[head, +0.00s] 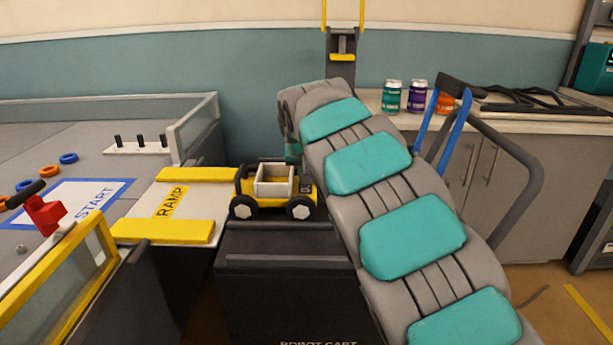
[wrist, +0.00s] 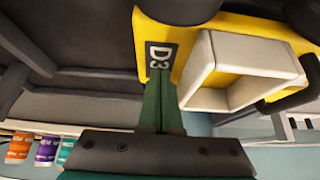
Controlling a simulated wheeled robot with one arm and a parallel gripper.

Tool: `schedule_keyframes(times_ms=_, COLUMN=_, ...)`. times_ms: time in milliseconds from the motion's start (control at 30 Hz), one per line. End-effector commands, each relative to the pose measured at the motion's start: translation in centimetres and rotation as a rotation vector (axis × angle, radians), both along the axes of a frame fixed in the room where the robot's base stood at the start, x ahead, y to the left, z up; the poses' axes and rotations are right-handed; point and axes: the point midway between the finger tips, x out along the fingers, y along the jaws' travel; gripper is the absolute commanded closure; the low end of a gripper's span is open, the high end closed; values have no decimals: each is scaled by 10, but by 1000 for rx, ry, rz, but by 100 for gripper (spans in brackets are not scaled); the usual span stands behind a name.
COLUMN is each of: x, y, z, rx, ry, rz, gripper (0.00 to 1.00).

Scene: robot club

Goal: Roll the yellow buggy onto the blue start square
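The yellow buggy (head: 272,190) stands upright on the top of the dark robot cart (head: 290,240), with a white open box and dark wheels. Its left end faces the yellow-edged ramp (head: 170,205). The blue-bordered start square (head: 72,203), marked START, lies on the grey table beyond the ramp, empty of the buggy. In the wrist view my gripper (wrist: 161,76) has its green fingers together, with the tips at the D3 plate on the buggy's yellow body (wrist: 215,35). They seem to touch it, but I cannot be sure. In the head view my gripper is mostly hidden by my arm.
Blue and orange rings (head: 50,171) and a pegged white strip (head: 138,148) lie farther back. Several cans (head: 417,97) stand on the right counter. The ramp surface looks clear.

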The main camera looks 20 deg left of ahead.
Motion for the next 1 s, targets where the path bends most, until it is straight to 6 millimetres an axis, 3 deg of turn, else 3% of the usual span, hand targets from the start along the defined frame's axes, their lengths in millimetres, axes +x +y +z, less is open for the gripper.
schedule_keyframes(times_ms=33, x=-5, y=-2, z=-18, rx=-17, ry=35, rz=-3, gripper=100)
schedule_keyframes(times_ms=1000, x=-20, y=52, z=-19, rx=-21, ry=37, rz=0, gripper=100)
